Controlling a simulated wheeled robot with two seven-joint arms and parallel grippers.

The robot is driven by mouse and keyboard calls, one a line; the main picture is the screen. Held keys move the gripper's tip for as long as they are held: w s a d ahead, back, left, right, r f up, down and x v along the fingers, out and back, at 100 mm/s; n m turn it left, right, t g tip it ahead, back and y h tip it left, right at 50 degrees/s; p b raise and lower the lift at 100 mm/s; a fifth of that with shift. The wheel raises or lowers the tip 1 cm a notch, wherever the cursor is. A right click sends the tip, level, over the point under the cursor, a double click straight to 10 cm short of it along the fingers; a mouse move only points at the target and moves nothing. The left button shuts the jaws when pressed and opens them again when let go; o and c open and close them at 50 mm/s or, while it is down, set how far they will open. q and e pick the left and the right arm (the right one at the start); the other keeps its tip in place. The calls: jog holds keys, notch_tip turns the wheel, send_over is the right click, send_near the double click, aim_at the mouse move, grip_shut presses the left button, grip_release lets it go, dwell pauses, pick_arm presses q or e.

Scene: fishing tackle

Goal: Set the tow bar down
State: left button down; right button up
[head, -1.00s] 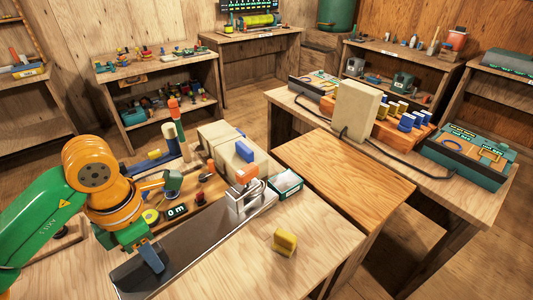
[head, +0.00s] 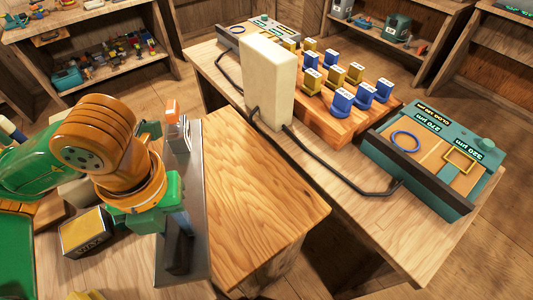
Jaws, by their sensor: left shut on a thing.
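The tow bar, which I take to be the long grey metal bar (head: 197,215), runs away from me beside the brown wooden top, with an upright orange-topped fitting (head: 175,118) at its far end. My left gripper (head: 178,238) comes down over the bar's near part and is shut on it, by a dark piece. The green gripper body and orange wrist hide part of the bar's left side. I cannot tell whether its underside touches a surface. My right gripper is not in view.
The brown wooden top (head: 258,190) is bare. On the bench behind stand a cream block (head: 267,82) with a black cable (head: 325,165), a wooden rack (head: 345,122) of blue and yellow pieces, and a green case (head: 428,160). A yellow-and-grey box (head: 87,232) is left of my gripper.

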pick_arm(q)
jog(key=shift+w+d+f, duration=0.1)
jog(key=shift+w+d, duration=0.1)
jog(key=shift+d, duration=0.05)
jog(key=w+d+f, duration=0.2)
jog(key=w+f, duration=0.1)
jog(key=w+d+f+p, duration=0.1)
jog(key=w+d+f, duration=0.1)
jog(key=w+f, duration=0.1)
jog(key=w+d+f+p, duration=0.1)
jog(key=w+d+f, duration=0.1)
jog(key=w, duration=0.3)
jog(key=shift+w+f, duration=0.15)
jog(key=shift+f, duration=0.7)
notch_tip(320, 180, down, 3)
jog(key=shift+f, duration=0.15)
jog(key=c, duration=0.6)
grip_release()
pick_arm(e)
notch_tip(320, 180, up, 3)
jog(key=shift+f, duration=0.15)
pick_arm(q)
notch_tip(320, 180, up, 12)
jog(key=shift+b, duration=0.4)
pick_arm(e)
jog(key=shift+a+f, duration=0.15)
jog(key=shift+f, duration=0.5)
